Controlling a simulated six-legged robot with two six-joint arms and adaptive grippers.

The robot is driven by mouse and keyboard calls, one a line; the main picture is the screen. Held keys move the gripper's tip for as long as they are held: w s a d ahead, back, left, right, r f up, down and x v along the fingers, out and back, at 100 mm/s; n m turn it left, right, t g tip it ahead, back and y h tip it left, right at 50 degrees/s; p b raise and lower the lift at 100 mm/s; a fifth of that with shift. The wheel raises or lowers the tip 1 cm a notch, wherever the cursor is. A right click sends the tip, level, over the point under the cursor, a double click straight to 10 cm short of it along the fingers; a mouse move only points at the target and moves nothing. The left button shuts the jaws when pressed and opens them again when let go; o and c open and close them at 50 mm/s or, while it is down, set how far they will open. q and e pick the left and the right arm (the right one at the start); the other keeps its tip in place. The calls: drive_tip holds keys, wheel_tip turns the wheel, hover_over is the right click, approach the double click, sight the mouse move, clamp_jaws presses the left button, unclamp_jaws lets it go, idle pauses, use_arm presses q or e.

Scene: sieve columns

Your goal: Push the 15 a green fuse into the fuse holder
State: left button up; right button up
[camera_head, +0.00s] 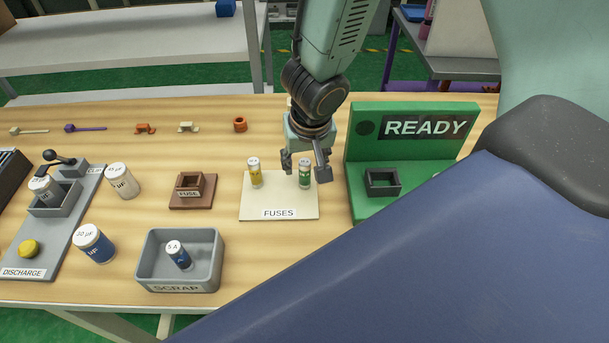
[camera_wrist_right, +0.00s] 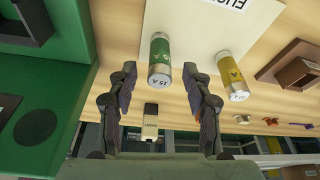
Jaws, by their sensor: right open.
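The green 15 A fuse (camera_head: 304,173) stands upright on the cream FUSES plate (camera_head: 280,203), near its back right. My right gripper (camera_head: 306,172) is open above and around it. In the right wrist view the green fuse (camera_wrist_right: 160,62) shows just beyond and between the open fingers (camera_wrist_right: 160,90), and no grip on it shows. A yellow fuse (camera_head: 255,172) stands to its left on the same plate. The brown FUSE holder (camera_head: 191,188) stands left of the plate, and its square socket looks empty. My left gripper is not in view.
The green READY panel (camera_head: 420,145) with a dark square socket (camera_head: 382,181) stands right of the plate. The grey SCRAP bin (camera_head: 180,262) holds a blue 5 A fuse (camera_head: 178,253). Capacitors (camera_head: 94,243) and the grey DISCHARGE fixture (camera_head: 47,224) are at left. Small parts (camera_head: 145,128) line the back.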

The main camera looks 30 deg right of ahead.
drive_tip(key=shift+a+f, duration=0.1)
drive_tip(key=shift+f, duration=0.5)
drive_tip(key=shift+w+d+f, duration=0.1)
drive_tip(key=shift+w+d, duration=0.05)
drive_tip(key=shift+d, duration=0.15)
drive_tip(key=shift+c, duration=0.2)
drive_tip(key=shift+a, duration=0.2)
drive_tip(key=c, duration=0.6)
clamp_jaws()
